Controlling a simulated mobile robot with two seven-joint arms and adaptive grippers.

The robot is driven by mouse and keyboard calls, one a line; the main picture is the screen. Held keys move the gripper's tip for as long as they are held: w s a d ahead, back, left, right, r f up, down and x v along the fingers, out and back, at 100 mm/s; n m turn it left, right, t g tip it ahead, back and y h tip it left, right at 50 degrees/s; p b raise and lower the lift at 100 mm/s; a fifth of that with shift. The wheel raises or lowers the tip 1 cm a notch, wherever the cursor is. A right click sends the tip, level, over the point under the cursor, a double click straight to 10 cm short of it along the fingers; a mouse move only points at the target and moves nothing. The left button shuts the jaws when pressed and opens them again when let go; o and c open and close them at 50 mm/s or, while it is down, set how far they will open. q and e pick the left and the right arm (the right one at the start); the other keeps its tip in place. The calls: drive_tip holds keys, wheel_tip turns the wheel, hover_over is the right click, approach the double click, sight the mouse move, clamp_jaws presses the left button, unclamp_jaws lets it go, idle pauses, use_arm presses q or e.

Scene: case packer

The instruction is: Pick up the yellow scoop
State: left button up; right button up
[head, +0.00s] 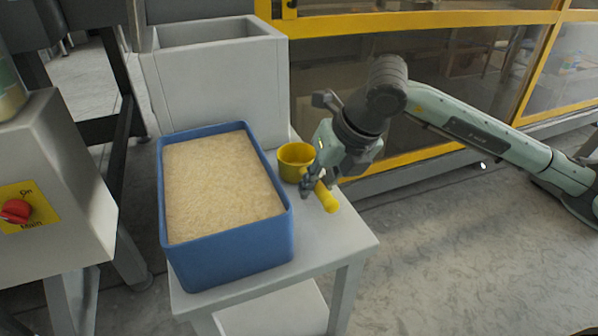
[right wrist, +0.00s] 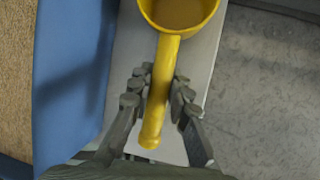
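The yellow scoop (head: 296,160) is on the light grey table, right of the blue tub, with its round cup toward the back and its handle toward the front. My right gripper (head: 317,190) is down over the handle. In the right wrist view, the scoop (right wrist: 160,95) has its handle between the two fingers of my right gripper (right wrist: 165,88). The fingertips sit close against both sides of the handle and look shut on it. The scoop shows no clear lift off the table. My left gripper is not in view.
The blue tub (head: 235,240), full of pale grains, stands close beside the scoop. A grey open box (head: 220,85) stands behind it. The table's right edge (head: 350,222) is near the handle. A yellow-framed guard (head: 400,20) is behind. A grey cabinet (head: 50,190) with a red switch is left.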

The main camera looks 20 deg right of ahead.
clamp_jaws()
wheel_tip(320, 180, up, 10)
drive_tip(key=shift+r, duration=0.1)
idle(0.6)
